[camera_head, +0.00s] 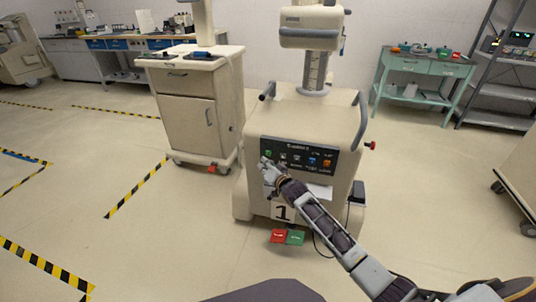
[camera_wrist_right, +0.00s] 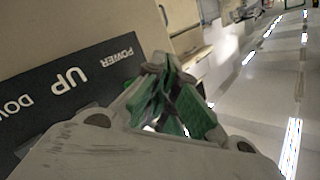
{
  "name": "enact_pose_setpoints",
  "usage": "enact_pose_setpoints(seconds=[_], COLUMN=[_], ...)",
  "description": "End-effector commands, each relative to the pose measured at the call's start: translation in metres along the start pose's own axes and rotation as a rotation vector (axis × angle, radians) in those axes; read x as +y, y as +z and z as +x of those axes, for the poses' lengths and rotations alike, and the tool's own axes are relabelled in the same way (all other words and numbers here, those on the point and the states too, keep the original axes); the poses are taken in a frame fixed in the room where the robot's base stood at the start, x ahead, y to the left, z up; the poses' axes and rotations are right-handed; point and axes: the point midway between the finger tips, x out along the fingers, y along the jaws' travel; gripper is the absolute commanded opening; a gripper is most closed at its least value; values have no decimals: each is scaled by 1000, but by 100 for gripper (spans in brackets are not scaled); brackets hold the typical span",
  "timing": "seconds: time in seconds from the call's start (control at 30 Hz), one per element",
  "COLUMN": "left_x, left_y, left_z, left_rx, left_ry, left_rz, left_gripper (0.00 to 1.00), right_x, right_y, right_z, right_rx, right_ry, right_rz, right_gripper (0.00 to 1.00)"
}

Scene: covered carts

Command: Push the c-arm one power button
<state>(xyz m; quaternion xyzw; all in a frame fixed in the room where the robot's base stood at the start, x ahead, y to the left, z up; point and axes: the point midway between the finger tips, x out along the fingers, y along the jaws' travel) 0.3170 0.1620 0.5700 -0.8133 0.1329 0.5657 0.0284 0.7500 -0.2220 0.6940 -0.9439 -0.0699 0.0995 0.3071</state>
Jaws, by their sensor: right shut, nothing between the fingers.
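The c-arm one (camera_head: 300,125) is a cream machine with a "1" plate on its lower front. Its black control panel (camera_head: 297,157) carries a row of coloured buttons; a green button (camera_head: 268,153) sits at the far left. My right gripper (camera_head: 266,164) is shut and empty, its tip just below the green button at the panel's left end. In the right wrist view the shut fingers (camera_wrist_right: 172,90) are close to the POWER label (camera_wrist_right: 118,57), with UP and DOWN labels farther left. My left gripper is not in view.
A cream cabinet cart (camera_head: 190,110) stands left of the machine. Red and green pedals (camera_head: 287,237) lie at its base. A green table (camera_head: 425,70) and a grey shelf (camera_head: 500,90) stand back right. Striped tape marks the open floor at left.

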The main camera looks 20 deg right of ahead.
Motion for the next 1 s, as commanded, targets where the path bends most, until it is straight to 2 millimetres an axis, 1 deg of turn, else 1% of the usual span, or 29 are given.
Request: enact_pose_setpoints(seconds=[0.1, 0.7, 1.0], left_x=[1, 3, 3], left_y=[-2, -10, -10], left_z=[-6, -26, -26], left_rx=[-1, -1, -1], left_ry=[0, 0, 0], left_rz=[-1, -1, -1], left_gripper=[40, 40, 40], right_x=[-5, -22, -23], right_y=[3, 20, 22], right_z=[-6, -30, -32], right_rx=[0, 0, 1], right_ry=[0, 1, 0], right_rz=[3, 2, 0], right_gripper=[0, 0, 0])
